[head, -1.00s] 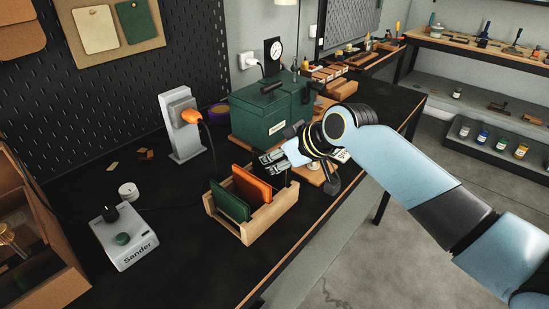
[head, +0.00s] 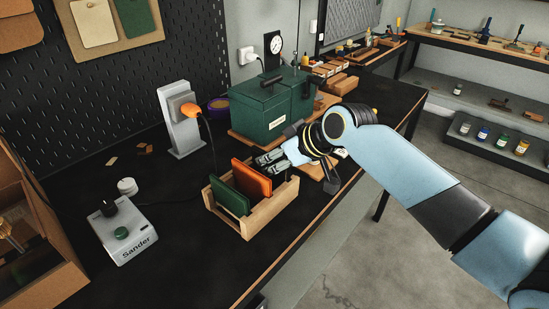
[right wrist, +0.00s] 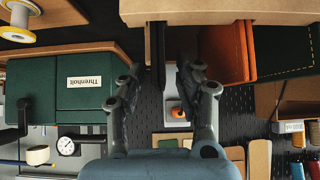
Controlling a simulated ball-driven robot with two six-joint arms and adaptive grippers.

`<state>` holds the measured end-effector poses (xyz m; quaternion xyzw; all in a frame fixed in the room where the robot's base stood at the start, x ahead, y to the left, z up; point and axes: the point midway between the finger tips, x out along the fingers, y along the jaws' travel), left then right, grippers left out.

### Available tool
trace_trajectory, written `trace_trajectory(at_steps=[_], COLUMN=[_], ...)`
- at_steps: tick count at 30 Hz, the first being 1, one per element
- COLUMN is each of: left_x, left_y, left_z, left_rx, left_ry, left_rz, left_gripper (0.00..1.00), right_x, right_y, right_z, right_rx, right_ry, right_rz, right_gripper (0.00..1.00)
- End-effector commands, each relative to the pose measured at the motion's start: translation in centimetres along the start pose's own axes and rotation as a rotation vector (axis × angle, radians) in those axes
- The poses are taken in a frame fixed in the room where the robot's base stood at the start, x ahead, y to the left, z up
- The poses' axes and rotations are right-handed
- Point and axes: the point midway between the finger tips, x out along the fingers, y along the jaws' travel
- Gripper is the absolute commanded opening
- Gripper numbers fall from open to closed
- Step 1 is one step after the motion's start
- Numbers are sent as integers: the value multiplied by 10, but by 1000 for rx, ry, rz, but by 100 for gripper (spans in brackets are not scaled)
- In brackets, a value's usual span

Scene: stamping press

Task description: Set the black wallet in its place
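The wooden rack (head: 256,226) stands on the dark bench and holds a green wallet (head: 228,197) and an orange wallet (head: 251,179) upright. In the right wrist view, which looks upside down, the black wallet (right wrist: 158,52) shows as a thin dark upright edge at the rack (right wrist: 215,11), beside the orange wallet (right wrist: 224,52). My right gripper (head: 266,160) is just behind the orange wallet. Its fingers (right wrist: 161,72) stand apart on either side of the black wallet, with gaps showing. In the head view the black wallet is mostly hidden. My left gripper is out of view.
A green box (head: 268,107) stands close behind my right gripper. A grey sander control (head: 122,231) and a grey stand with an orange plug (head: 183,122) are to the left. The bench front right of the rack is clear.

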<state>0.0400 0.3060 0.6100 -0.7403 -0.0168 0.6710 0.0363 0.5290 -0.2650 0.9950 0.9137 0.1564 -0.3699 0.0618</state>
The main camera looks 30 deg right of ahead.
Motion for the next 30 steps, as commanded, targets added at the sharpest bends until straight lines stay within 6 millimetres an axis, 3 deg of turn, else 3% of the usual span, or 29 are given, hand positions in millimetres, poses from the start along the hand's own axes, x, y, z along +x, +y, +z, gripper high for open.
trace_trajectory(at_steps=[11, 24, 30], left_x=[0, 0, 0], left_y=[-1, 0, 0], left_z=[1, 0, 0], left_rx=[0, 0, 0], left_ry=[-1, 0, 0], left_rz=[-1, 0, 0], left_gripper=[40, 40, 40], right_x=[-9, -99, -118], right_y=[1, 1, 0], right_z=[0, 1, 1], right_rx=[-2, -6, -2], right_ry=[0, -1, -1], right_rz=[1, 2, 1], right_gripper=[37, 37, 37])
